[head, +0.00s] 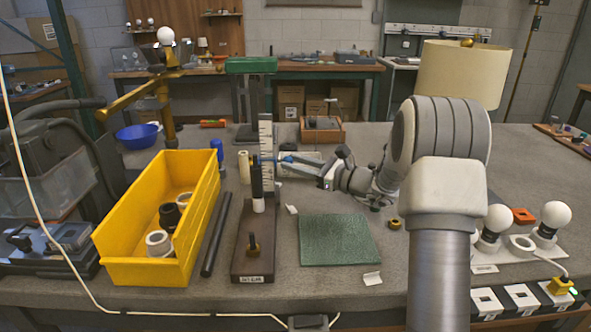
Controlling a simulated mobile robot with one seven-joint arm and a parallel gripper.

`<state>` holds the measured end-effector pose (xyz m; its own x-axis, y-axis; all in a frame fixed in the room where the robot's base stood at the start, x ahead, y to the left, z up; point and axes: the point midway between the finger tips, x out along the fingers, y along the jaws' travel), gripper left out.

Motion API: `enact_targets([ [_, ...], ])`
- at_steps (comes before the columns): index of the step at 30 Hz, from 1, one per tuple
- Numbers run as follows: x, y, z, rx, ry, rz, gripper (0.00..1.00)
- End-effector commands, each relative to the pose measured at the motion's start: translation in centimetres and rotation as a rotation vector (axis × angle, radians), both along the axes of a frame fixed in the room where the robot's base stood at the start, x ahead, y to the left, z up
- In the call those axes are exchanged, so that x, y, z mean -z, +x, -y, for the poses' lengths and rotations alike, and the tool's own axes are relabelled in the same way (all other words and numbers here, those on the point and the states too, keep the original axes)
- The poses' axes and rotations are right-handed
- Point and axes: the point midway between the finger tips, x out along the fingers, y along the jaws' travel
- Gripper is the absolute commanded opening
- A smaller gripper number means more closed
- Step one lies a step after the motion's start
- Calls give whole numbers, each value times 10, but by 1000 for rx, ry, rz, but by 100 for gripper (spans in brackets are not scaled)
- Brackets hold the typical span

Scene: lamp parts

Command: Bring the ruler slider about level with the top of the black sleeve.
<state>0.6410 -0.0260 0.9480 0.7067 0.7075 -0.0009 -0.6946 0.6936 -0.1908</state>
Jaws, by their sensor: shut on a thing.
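A pale upright ruler (266,137) with dark marks stands on a dark wooden base (238,235). A black sleeve (257,184) stands upright just in front of the ruler's left side, above a short white piece (258,205). My gripper (268,159) reaches in from the right. Its fingers are shut at the ruler, on what looks like the small blue ruler slider (257,159). The slider sits about at the sleeve's top, perhaps slightly above it. The fingers partly hide the slider, so its exact edge is hard to tell.
A yellow bin (113,233) with sockets stands at the left, with a black rod (216,234) beside it. A green mat (338,240) lies right of the base. A brass lamp arm (150,95) stands behind left. Bulbs (553,214) stand at the right.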

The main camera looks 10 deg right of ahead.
Motion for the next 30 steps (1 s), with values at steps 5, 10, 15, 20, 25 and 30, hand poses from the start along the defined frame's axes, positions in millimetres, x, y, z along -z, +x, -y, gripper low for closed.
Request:
enact_targets([
  [5, -22, 0, 0, 1, -1, 2, 0],
  [10, -21, 0, 0, 0, -1, 2, 0],
  [15, -21, 0, 0, 0, 0, 1, 42],
  [20, -21, 0, 0, 1, 0, 2, 64],
  [25, -21, 0, 0, 1, 0, 2, 64],
  [30, -21, -3, 4, 2, 0, 1, 64],
])
